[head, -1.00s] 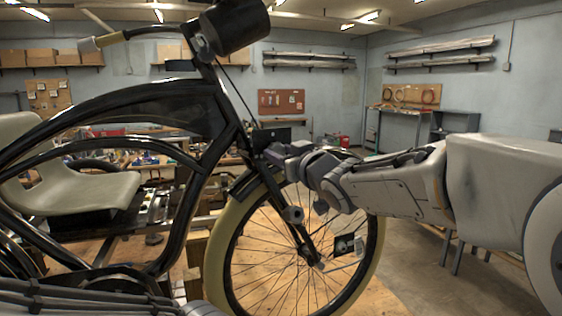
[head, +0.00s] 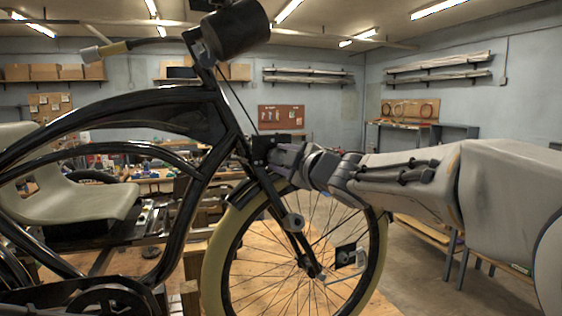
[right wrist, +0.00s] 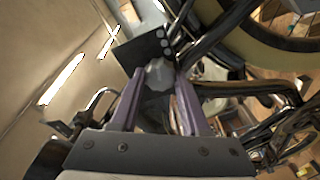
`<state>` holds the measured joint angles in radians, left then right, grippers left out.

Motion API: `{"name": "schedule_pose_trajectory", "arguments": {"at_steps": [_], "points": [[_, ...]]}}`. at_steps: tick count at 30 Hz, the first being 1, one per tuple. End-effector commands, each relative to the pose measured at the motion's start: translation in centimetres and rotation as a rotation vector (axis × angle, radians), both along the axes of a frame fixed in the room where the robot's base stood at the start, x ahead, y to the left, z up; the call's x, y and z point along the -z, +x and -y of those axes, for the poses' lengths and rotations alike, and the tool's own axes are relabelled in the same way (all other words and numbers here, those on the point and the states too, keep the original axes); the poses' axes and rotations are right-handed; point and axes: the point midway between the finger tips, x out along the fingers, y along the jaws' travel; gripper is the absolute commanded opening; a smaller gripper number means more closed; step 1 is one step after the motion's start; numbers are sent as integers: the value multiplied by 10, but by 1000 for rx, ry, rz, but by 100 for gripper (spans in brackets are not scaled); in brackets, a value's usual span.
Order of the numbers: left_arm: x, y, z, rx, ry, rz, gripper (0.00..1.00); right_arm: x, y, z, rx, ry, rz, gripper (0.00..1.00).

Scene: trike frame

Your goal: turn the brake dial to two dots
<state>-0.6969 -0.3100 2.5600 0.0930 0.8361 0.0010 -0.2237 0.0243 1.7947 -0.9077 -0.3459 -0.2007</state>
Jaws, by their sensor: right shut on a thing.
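The brake dial (right wrist: 159,74) is a small grey faceted knob on a black plate (right wrist: 140,50) that carries a row of white dots. In the right wrist view, my right gripper's (right wrist: 160,88) two purple-grey fingers stand on either side of the dial and are shut on it. I cannot tell which dots the dial points to. In the head view, the right gripper (head: 276,156) reaches in from the right to the black mount (head: 264,142) above the front wheel; the dial is hidden there. My left gripper is not in view.
The black trike frame (head: 190,225) and front wheel (head: 375,265) stand close to my right arm. A seat (head: 75,195) is at left. A handlebar with a black cylinder (head: 235,30) hangs above.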

Motion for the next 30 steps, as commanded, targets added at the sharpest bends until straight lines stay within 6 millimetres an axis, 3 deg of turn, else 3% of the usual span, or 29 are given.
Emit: {"name": "schedule_pose_trajectory", "arguments": {"at_steps": [12,29,30], "points": [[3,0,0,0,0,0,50,1,0,1,-8,-182,83,0],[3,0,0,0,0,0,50,1,0,1,-10,-212,96,0],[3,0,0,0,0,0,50,1,0,1,-10,-212,96,50]]}}
